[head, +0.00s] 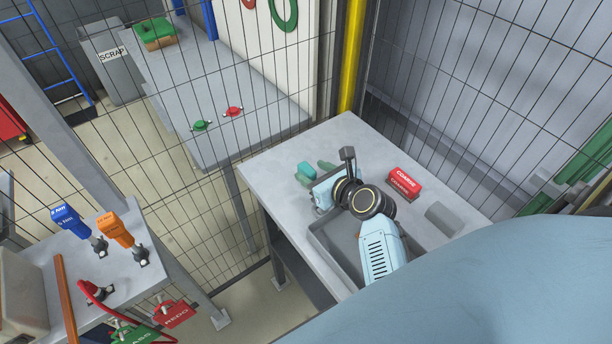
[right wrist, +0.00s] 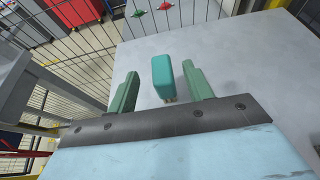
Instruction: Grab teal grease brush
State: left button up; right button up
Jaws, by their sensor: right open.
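The teal grease brush (head: 306,169) is on the grey table, near its left side in the head view. In the right wrist view the teal brush (right wrist: 163,76) shows as a rounded block, in line with the gap between my green fingers. My right gripper (head: 317,174) is over the table right by the brush. Its jaws (right wrist: 160,72) are open, one finger on each side of the brush in the picture, with clear space on both sides. I cannot tell how far the fingertips are above the brush. My left gripper is not in view.
A red box (head: 404,183), a grey block (head: 443,218) and a grey tray (head: 318,238) are on the same table. A wire mesh fence (head: 420,100) runs behind it. Another bench with blue and orange tools (head: 115,228) stands at the left.

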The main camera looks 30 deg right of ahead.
aim_at(309, 170)
jog(key=shift+b+x, duration=0.3)
jog(key=shift+x, duration=2.45)
jog(key=shift+d+f, duration=0.1)
jog(key=shift+s, duration=0.1)
jog(key=c, duration=1.1)
